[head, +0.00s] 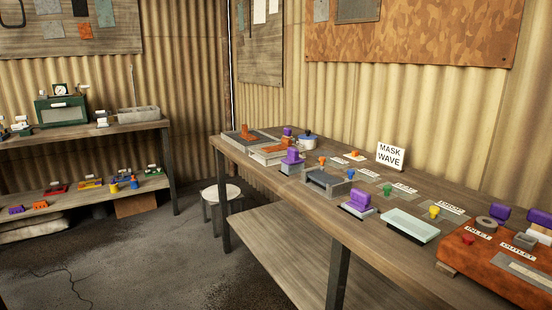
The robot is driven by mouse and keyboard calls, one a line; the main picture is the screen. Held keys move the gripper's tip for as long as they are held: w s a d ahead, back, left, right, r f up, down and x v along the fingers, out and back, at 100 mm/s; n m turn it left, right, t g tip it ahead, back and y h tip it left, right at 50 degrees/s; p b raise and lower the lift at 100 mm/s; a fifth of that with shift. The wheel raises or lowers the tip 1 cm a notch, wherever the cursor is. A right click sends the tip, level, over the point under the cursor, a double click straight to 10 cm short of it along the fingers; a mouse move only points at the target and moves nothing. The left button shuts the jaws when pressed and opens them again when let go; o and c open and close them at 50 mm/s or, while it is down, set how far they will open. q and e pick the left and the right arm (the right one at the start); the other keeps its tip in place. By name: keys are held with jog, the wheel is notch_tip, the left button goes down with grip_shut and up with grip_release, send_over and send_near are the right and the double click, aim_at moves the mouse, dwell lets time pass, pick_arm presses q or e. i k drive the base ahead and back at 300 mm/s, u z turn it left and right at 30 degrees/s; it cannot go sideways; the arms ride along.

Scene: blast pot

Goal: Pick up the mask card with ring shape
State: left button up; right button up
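Several flat, pale cards with small coloured knobs lie along the long wooden table (300,205) on the right. They include one near the orange knob (322,160), one near the green knob (387,189) and one near the yellow knob (434,211). Their shapes are too small to read, so I cannot tell which mask card has the ring shape. A white sign (390,156) reading "MASK WAVE" stands behind them. Neither of my grippers is in view.
An orange board (500,270) with labels and a grey ring-shaped part (487,223) sits at the table's near right. A pale green tray (410,225) and purple-handled blocks share the tabletop. A stool (221,194) and a two-level shelf (90,132) stand left; the floor between is open.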

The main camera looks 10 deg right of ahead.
aim_at(339, 163)
jog(key=u, duration=0.55)
jog(key=i, duration=2.1)
jog(key=z, duration=1)
